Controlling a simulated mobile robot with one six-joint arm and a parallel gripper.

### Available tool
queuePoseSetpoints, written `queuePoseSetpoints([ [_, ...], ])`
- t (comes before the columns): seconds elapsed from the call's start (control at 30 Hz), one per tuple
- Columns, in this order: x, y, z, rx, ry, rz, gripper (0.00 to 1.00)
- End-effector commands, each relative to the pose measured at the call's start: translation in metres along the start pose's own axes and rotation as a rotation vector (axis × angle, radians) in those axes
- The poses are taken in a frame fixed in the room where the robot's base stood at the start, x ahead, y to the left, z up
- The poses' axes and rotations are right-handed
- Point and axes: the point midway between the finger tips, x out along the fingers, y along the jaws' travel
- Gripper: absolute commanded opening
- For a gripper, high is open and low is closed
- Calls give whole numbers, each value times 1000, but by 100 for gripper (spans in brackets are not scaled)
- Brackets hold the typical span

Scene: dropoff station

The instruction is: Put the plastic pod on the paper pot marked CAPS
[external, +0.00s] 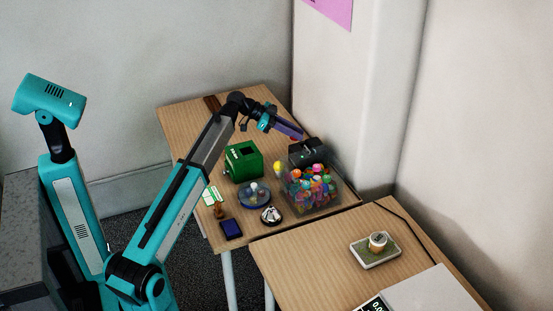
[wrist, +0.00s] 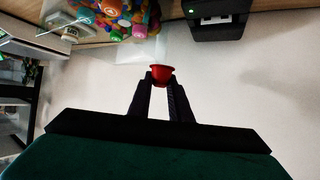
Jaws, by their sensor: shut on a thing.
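My gripper (wrist: 162,84) is shut on a small red plastic pod (wrist: 162,74), held between the fingertips in the wrist view. In the external view my gripper (external: 298,134) is raised over the far table, above and behind the clear bin; the pod is barely visible there. A small pot (external: 378,241) with a pale top and a tan and green side stands on a pale tray (external: 365,256) on the near right table. It is well away from my gripper. I cannot read any marking on it.
A clear bin (external: 315,207) of colourful pieces, a dark box (external: 308,152), a green box (external: 243,161), a blue round dish (external: 252,196) and a dark blue block (external: 231,229) crowd the far table. A pale box (external: 425,293) stands at the near table's front. The wall is close behind.

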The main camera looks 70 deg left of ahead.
Motion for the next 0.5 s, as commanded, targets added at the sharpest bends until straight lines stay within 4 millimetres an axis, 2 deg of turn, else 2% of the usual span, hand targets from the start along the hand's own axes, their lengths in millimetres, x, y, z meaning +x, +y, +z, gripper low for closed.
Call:
queuePoseSetpoints([
  [0.03,13,18,-2,9,0,15,0],
  [0.1,25,36,-10,20,1,32,0],
  [0.5,85,148,-41,74,1,129,0],
])
